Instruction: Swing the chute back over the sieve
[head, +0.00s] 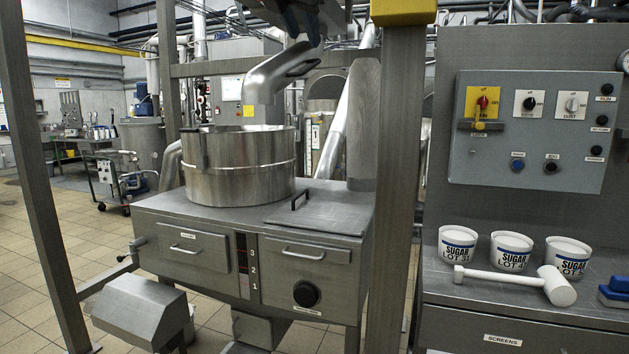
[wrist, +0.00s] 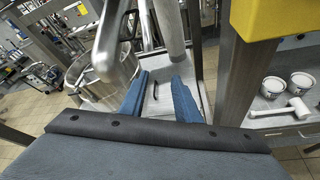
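The chute (head: 270,78) is a bent grey metal pipe with a yellow label near its lower end. In the head view its lower end shows just above the back right rim of the sieve (head: 240,170), a round metal drum on the machine; I cannot tell how far it is over it. In the wrist view the chute (wrist: 112,45) is left of my fingers, with the sieve (wrist: 88,75) beyond and below. My gripper (head: 302,24) is at the top of the head view, above the chute's upper right end. In the wrist view its blue fingers (wrist: 160,98) are apart with nothing between them.
A steel post (head: 397,180) with a yellow block (head: 403,12) stands right of the machine. A bench at right holds sugar tubs (head: 511,250), a white mallet (head: 520,284) and a control panel (head: 535,130). A flat lid (head: 325,210) lies right of the sieve.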

